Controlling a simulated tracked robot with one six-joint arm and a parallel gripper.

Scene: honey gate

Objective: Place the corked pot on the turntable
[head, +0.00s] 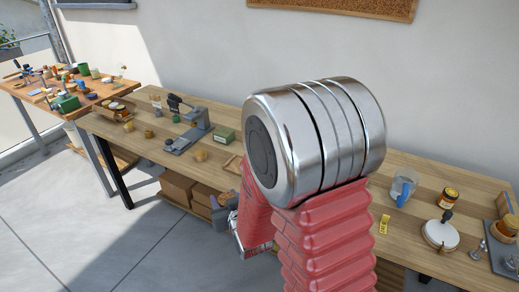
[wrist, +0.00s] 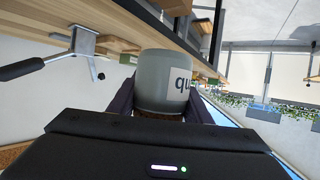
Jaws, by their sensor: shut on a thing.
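My gripper (wrist: 162,100) is shut on a grey pot (wrist: 162,78) with a white label reading "qu". A brown band, apparently its cork, shows at the gripper side of the pot. The pot sits between the two dark fingers. In the head view my arm covers most of the gripper, and the pot cannot be made out clearly there. A round white disc, apparently the turntable (head: 438,236), lies on the right part of the bench. A small dark-knobbed item stands at its back edge; I cannot tell whether it touches the disc.
A cluttered table (head: 72,92) stands at left. Cardboard boxes (head: 178,187) sit below the bench.

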